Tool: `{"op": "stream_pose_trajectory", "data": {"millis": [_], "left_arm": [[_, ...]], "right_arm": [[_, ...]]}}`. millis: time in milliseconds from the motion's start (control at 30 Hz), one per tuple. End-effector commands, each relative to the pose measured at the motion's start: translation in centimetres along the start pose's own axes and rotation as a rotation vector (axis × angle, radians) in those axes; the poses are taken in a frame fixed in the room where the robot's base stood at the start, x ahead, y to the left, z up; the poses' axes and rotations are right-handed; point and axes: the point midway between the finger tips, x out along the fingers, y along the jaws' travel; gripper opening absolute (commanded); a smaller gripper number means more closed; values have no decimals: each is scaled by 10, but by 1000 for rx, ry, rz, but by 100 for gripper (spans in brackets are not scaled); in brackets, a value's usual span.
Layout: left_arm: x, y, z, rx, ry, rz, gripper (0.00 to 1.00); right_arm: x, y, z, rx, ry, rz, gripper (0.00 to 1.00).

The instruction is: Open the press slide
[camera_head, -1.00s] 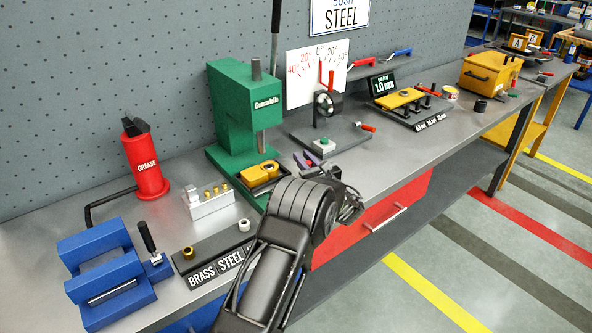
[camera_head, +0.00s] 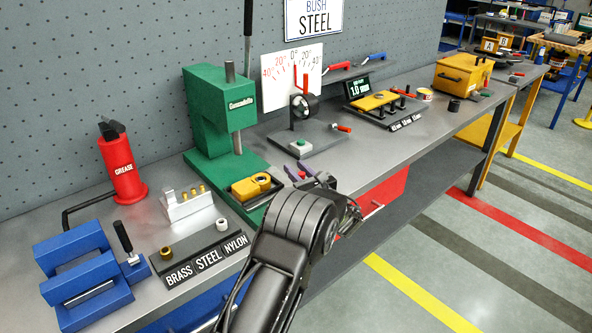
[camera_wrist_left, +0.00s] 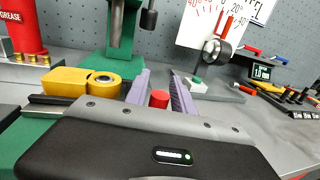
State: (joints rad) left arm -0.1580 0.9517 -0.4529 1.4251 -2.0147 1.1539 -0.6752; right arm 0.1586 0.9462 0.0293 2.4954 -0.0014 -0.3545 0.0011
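The green press (camera_head: 218,108) stands on the bench against the pegboard. Its slide holds a yellow carrier (camera_head: 252,187) at the front of the green base; the carrier with its round bushing seat also shows in the left wrist view (camera_wrist_left: 85,82). A red knob (camera_wrist_left: 159,99) shows at the slide's right end. My left gripper (camera_head: 304,170) is at that end. In the left wrist view, its lavender fingers (camera_wrist_left: 159,90) are open, one on each side of the knob, with gaps visible. The knob's lower part is hidden by the gripper body. My right gripper is not in view.
Left of the press are a blue vise (camera_head: 88,275), a red grease can (camera_head: 121,165) and a labelled bush rack (camera_head: 195,250). To the right stand a dial gauge (camera_head: 303,105), a yellow fixture (camera_head: 380,100) and a yellow box (camera_head: 463,76).

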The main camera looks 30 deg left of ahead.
Motion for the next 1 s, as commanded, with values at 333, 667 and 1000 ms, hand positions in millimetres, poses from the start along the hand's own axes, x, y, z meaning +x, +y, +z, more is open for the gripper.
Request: {"op": "stream_pose_trajectory", "data": {"millis": [333,667,1000], "left_arm": [[0,0,0,0,0,1,41],[-28,-1,-2,0,1,-2,41],[-75,0,-1,0,-1,-1,41]], "right_arm": [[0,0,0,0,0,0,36],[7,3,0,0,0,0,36],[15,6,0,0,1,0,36]]}}
